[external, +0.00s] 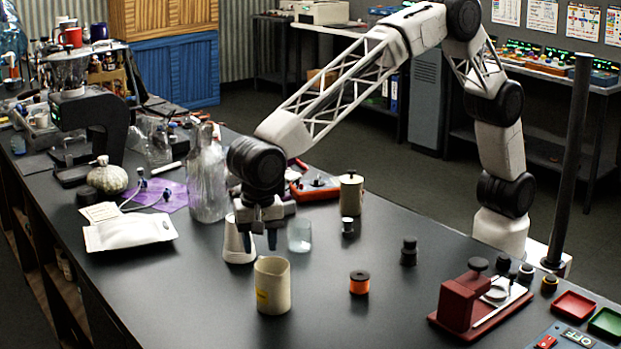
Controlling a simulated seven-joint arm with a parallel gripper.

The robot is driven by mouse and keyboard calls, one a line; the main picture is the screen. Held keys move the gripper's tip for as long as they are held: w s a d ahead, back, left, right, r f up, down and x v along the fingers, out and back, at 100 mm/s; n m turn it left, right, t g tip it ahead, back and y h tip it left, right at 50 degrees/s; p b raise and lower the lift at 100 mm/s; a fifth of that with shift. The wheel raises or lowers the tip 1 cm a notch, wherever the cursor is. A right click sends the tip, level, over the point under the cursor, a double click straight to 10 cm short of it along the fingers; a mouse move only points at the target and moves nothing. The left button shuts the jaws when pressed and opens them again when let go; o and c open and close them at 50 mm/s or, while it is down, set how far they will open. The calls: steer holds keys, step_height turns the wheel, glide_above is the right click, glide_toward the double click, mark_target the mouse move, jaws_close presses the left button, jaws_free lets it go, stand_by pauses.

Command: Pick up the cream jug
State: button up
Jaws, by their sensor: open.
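A cream-coloured, open-topped cylindrical vessel (272,290), which looks like the cream jug, stands upright on the black bench (330,320). It has a small yellow mark low on its left side; no handle is visible. My gripper (261,242) points down with its two dark fingertips apart and nothing between them. In the picture the fingertips are just above the vessel's rim, slightly left of its middle. I cannot tell from this one view whether they are directly over it or behind it.
A white tapered cup (238,246) and a clear glass (300,236) stand close to my gripper. A large glass bottle (207,180) is to the left. An orange spool (359,283) and a lidded cream canister (351,194) are to the right. The bench front is clear.

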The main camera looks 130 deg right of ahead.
mark_target(260, 259)
steer(key=shift+f, duration=0.1)
steer(key=shift+s+d+f, duration=0.1)
steer(key=shift+d+f, duration=0.05)
steer(key=shift+f, duration=2.35)
jaws_close()
